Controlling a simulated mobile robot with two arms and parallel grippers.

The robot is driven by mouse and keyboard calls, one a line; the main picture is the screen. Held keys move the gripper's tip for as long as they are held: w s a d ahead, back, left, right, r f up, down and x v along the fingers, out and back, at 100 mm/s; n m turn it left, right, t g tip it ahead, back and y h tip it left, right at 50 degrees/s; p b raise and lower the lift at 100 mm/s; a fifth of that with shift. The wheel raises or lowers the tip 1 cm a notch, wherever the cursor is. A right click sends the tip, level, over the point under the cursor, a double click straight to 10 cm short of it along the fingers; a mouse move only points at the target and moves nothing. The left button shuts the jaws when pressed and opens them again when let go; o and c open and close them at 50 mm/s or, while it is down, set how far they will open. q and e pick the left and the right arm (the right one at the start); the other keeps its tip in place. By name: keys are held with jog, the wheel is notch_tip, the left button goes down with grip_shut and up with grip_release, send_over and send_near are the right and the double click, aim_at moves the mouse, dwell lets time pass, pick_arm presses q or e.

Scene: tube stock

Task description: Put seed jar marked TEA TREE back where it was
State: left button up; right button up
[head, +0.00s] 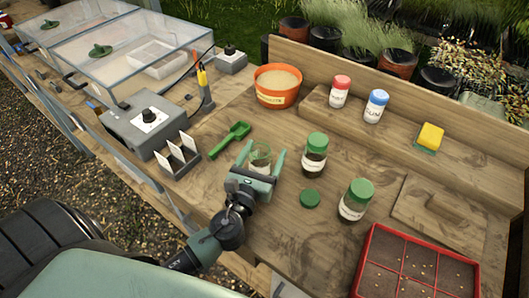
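My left gripper (264,157) is over the bench with its fingers on either side of a lidless clear jar (260,160). I cannot tell whether the fingers press on the jar; its lower part and any label are mostly hidden by the gripper. A loose green lid (310,198) lies on the bench to the right. Two jars with green lids, one behind the loose lid (315,158) and one to its right (355,200), stand upright with white labels too small to read. My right gripper is not in view.
A green scoop (230,140), an orange pot (277,87) and a card box (177,158) stand around the gripper. Red-capped (340,92) and blue-capped (376,106) bottles and a sponge (429,137) sit on the raised shelf. A red seed tray (366,252) is at front right.

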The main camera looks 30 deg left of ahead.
aim_at(256, 170)
pick_arm(q)
jog(key=shift+r, duration=0.15)
jog(key=s+b, duration=0.1)
jog(key=s, duration=0.2)
jog(key=s+d+b, duration=0.1)
jog(key=s, duration=0.3)
jog(key=s+b, duration=0.1)
jog(key=s, duration=0.3)
jog(key=shift+d, duration=0.3)
jog(key=shift+s, duration=0.45)
